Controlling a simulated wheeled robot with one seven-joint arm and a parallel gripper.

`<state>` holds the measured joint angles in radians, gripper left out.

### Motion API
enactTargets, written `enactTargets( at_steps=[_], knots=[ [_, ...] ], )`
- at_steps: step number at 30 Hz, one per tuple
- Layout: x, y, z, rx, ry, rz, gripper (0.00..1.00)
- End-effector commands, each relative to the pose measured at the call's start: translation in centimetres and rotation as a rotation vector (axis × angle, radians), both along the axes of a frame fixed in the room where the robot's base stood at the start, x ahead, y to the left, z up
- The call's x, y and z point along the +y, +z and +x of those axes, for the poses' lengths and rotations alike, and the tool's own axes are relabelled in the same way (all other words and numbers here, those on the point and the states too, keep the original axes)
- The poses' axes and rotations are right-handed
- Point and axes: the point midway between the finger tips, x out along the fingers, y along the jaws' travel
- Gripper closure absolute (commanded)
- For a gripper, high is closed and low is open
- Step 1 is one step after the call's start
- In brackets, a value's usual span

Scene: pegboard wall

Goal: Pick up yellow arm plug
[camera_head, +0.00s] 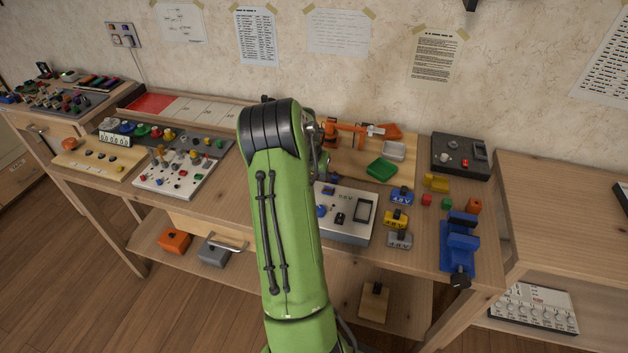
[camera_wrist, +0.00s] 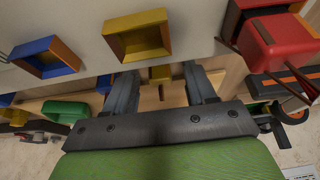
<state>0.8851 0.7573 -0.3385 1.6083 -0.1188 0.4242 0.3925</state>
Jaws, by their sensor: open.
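In the wrist view my gripper (camera_wrist: 162,90) is open, its two dark fingers spread apart. A yellow block (camera_head: 436,182) lies right of the green tray (camera_head: 381,170), and a yellow labelled block (camera_head: 396,219) sits between blue and grey ones.
The wrist view shows blue (camera_wrist: 45,57), yellow (camera_wrist: 138,36) and red (camera_wrist: 268,44) box-like things close around the fingers. A blue vise (camera_head: 460,245) stands at the bench's right end; the right-hand table is mostly bare.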

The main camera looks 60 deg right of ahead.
Motion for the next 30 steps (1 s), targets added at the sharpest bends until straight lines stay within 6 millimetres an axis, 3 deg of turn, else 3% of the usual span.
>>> enactTargets(
  at_steps=[5, 15, 23, 26, 30],
  knots=[
    [0.0, 0.2, 0.0, -0.001, 0.0, -0.001, 0.48],
    [0.0, 0.2, 0.0, -0.001, 0.0, -0.001, 1.0],
    [0.0, 0.5, 0.0, -0.001, 0.0, -0.002, 1.0],
    [0.0, 2.2, 0.1, -0.003, 0.0, -0.004, 1.0],
    [0.0, 6.1, 0.1, -0.003, 0.0, -0.005, 1.0]
  ],
)
